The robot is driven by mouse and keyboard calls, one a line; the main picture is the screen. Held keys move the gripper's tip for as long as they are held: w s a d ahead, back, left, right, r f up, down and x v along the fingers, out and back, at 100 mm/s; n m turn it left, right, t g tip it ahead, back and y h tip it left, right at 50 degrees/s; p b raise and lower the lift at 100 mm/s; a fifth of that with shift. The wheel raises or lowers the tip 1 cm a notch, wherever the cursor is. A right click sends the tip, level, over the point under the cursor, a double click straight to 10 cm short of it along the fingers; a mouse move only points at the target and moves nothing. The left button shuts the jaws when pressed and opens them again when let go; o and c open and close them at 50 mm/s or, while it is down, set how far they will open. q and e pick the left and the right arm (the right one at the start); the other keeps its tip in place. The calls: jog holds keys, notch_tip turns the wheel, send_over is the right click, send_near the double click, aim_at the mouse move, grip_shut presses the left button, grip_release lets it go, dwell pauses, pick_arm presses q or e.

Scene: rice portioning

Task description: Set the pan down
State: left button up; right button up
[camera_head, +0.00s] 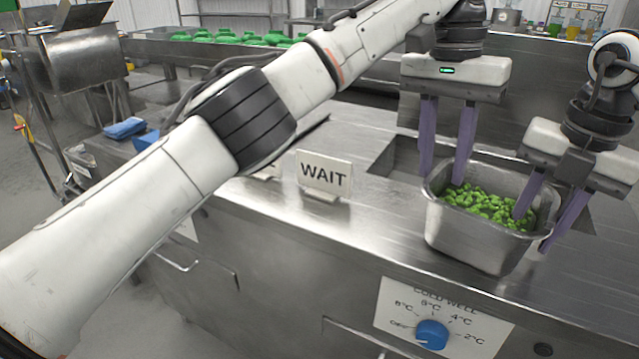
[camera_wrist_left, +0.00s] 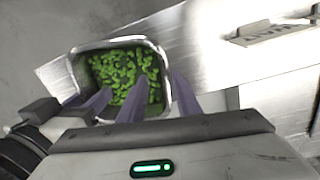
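The metal pan (camera_head: 462,236) holds green pieces (camera_head: 487,206) and stands upright, apparently on the counter near its front edge. My left gripper (camera_head: 442,180) is open, its purple fingers apart across the pan's left wall, one inside and one outside. My right gripper (camera_head: 533,230) straddles the right wall with its fingers apart, one inside and one outside. The left wrist view also shows the pan (camera_wrist_left: 166,72), with my left fingers (camera_wrist_left: 155,108) at its near side. The pan's underside is hidden.
The steel counter (camera_head: 265,212) has a recessed well (camera_head: 398,160) behind the pan. A WAIT sign (camera_head: 324,174) stands to the left. A COLD WELL dial (camera_head: 432,334) is on the front panel. Green items (camera_head: 240,38) lie in a back tray. Counter between sign and pan is clear.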

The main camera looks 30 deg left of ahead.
pick_arm(q)
notch_tip(320, 180, up, 5)
jog(key=shift+a+f, duration=0.1)
jog(key=shift+a, duration=0.05)
pick_arm(e)
jog(key=r, duration=0.8)
jog(key=d+r, duration=0.1)
jog(key=r, duration=0.3)
jog(key=shift+s, duration=0.1)
dwell(1.0)
